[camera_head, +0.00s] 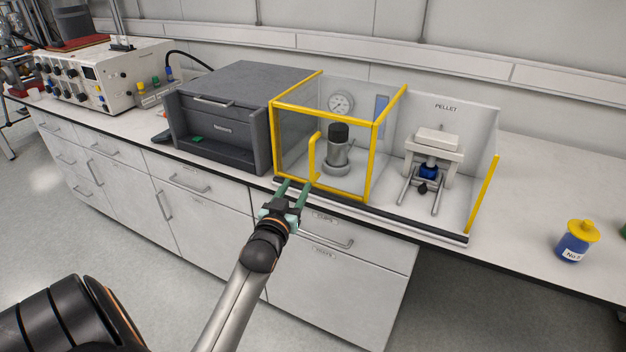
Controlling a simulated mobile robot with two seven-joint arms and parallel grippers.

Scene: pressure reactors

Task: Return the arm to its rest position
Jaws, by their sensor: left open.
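My left gripper (298,190) is open, its two green fingers spread apart and pointing at the bench front. It is close in front of a glass enclosure with a yellow frame (372,150), near the yellow handle (312,158) of its door. I see nothing between the fingers; whether a fingertip touches the handle, I cannot tell. My left arm reaches up from the bottom of the view. Inside the enclosure stands a metal vessel with a black top (338,150). My right gripper is not in view.
A dark grey box (235,110) stands left of the enclosure. A pellet press (432,158) stands in the open bay to the right. A blue jar with a yellow lid (574,242) is at the far right. White drawers (335,290) are below; bench right of the bay is mostly clear.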

